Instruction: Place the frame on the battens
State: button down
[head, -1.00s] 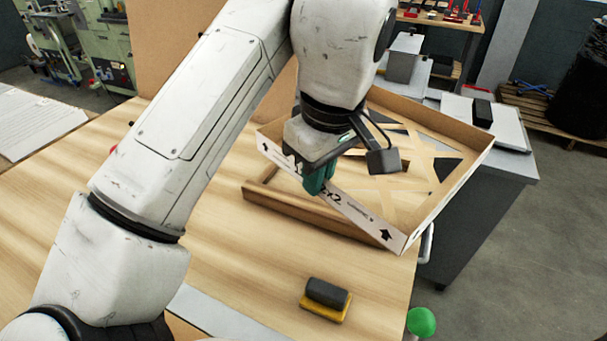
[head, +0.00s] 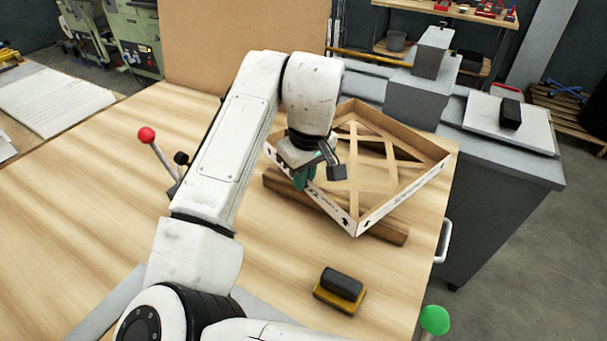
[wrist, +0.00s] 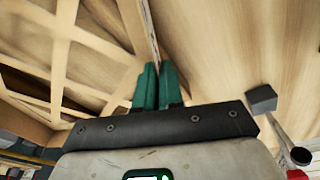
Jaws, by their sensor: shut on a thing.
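The frame (head: 398,202) is a shallow square cardboard tray with crossed strips inside and white printed sides with black arrows. It stands cornerwise over the battens at the bench's right side. The front batten (head: 391,232) is a brown wooden bar sticking out below the frame's near corner; the frame hides most of the rest. I cannot tell whether the frame touches it. My gripper (head: 303,181) has green fingers shut on the frame's left wall. In the wrist view the fingers (wrist: 157,85) pinch the thin wall, with the strips (wrist: 62,50) to the left.
A black and yellow block (head: 340,290) lies on the bench (head: 110,200) nearer me. A red-knobbed lever (head: 147,135) stands left of my arm, a green knob (head: 435,320) at the bench's right edge. Grey cabinets (head: 500,190) stand to the right. The left bench is mostly clear.

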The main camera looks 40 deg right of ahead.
jog(key=shift+f, duration=0.35)
jog(key=c, duration=1.3)
grip_release()
jog(key=shift+o, duration=0.2)
notch_tip(320, 180, up, 12)
jog(key=s, duration=0.1)
jog(key=shift+s+r, duration=0.15)
jog(key=shift+s, duration=0.25)
jog(key=shift+a, duration=0.1)
